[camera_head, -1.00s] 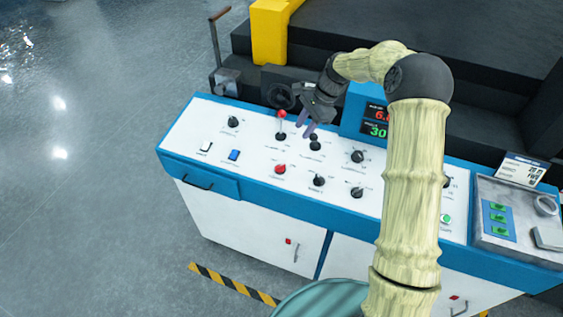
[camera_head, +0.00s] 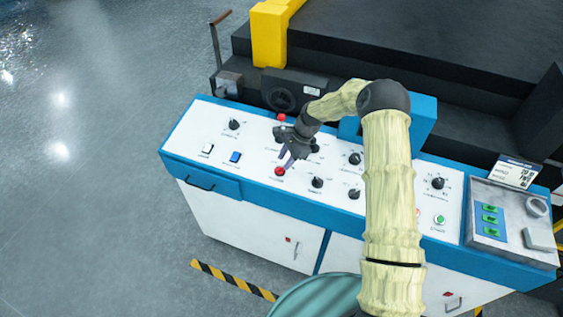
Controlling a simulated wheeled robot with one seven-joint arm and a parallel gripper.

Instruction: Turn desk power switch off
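The white control desk (camera_head: 330,200) with blue trim carries several knobs and switches. I cannot read which one is labelled as the power switch. A red knob (camera_head: 280,171) sits left of the middle on the desk top.
Black rotary knobs (camera_head: 317,182) stand to the right of the red knob. A grey panel with green buttons (camera_head: 490,208) is at the right end. Black machinery and a yellow post (camera_head: 269,35) stand behind.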

